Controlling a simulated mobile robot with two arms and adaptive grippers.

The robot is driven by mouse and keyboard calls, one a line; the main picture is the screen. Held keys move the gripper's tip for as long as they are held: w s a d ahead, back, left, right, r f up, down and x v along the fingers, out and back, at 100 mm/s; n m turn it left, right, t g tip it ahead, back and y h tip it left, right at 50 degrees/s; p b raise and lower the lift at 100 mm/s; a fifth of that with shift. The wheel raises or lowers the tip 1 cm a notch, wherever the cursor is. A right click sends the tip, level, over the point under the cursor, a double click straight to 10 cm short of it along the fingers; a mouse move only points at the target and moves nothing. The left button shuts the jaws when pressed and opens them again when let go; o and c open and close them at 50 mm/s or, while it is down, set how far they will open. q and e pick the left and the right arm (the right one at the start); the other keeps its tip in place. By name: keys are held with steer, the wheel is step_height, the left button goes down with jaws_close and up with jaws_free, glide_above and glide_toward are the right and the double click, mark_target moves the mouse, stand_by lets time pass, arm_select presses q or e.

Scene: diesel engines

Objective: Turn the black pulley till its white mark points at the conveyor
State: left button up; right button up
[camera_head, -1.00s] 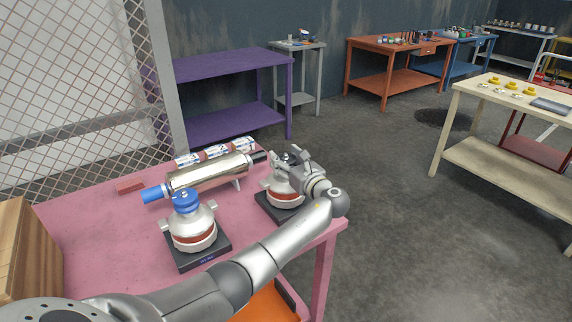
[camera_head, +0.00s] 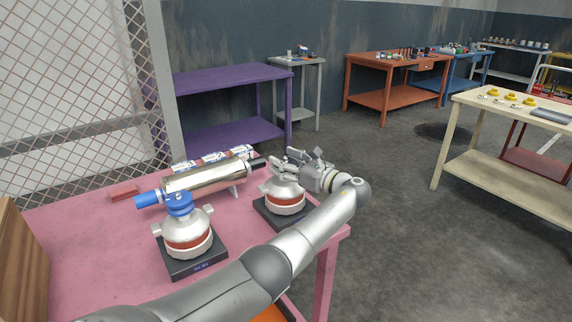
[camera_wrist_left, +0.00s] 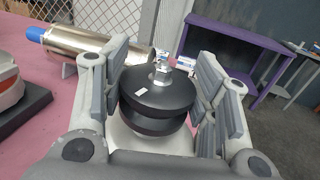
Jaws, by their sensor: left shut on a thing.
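The black pulley (camera_wrist_left: 158,92) has stacked dark discs with a bright nut and stud on top. It sits on a silver housing with a red band (camera_head: 286,203) at the pink table's right edge. A small white mark (camera_wrist_left: 140,92) on its upper disc lies left of the nut, toward the left finger in the left wrist view. My left gripper (camera_wrist_left: 165,80) is shut on the pulley, a grey-padded finger on each side; it also shows in the head view (camera_head: 303,160), where the fingers mostly hide the pulley. I cannot clearly make out a conveyor. My right gripper is out of view.
A similar housing with a blue pulley (camera_head: 179,204) stands front left on the pink table (camera_head: 95,262). A shiny metal cylinder (camera_head: 205,180) with a blue end lies behind it. A wire fence (camera_head: 85,70) and purple table (camera_head: 230,75) stand behind.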

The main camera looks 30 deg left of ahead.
arm_select(q)
steer(key=o, duration=1)
steer(key=shift+a+f, duration=0.1)
steer(key=shift+a, duration=0.1)
steer(key=d, duration=0.4)
steer(key=s+d, duration=0.1)
steer(key=d, duration=0.7)
steer(key=shift+s, duration=0.3)
